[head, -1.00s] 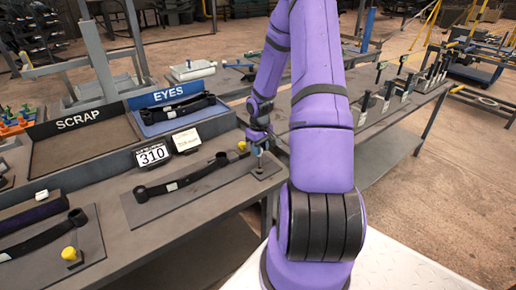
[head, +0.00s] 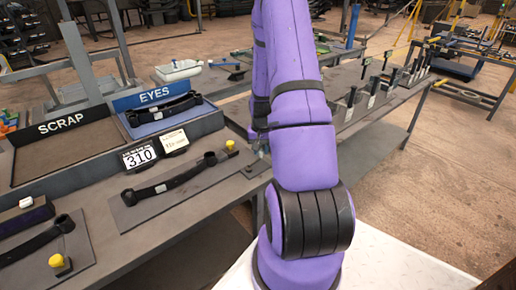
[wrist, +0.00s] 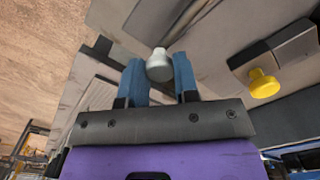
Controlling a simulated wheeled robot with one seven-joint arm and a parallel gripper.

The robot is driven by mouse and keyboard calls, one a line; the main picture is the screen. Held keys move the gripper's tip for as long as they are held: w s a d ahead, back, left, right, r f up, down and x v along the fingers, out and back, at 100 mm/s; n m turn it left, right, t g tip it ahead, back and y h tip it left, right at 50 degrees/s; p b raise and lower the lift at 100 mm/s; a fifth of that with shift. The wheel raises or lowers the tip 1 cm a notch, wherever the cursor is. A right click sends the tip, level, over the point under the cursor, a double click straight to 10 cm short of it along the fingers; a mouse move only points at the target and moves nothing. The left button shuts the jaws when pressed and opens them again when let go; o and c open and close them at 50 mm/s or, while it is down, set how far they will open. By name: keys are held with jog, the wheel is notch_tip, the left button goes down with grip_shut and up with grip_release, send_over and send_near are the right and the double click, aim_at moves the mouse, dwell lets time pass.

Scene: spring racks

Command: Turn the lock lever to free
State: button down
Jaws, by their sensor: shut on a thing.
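In the wrist view my gripper (wrist: 158,72) has its two blue fingers closed on either side of a pale grey knob (wrist: 157,63), which looks like the end of the lock lever. The lever's shaft and its angle are hard to make out. A yellow knob (wrist: 263,83) on a dark block stands apart to the right. In the head view my purple arm hides my gripper and most of the lever. The yellow knob (head: 230,145) shows at the right end of a plate carrying a dark leaf spring (head: 170,181).
Another spring (head: 37,240) with a yellow knob (head: 57,261) lies at the front left. Several upright tools (head: 372,91) stand on the bench to the right.

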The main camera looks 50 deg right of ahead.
aim_at(262, 152)
jog(key=shift+s+m, duration=0.35)
jog(key=shift+m, duration=0.35)
jog(key=c, duration=0.8)
grip_release()
jog(key=shift+c, duration=0.2)
notch_tip(262, 152, up, 11)
jog(key=shift+f, duration=0.1)
jog(key=shift+a, duration=0.1)
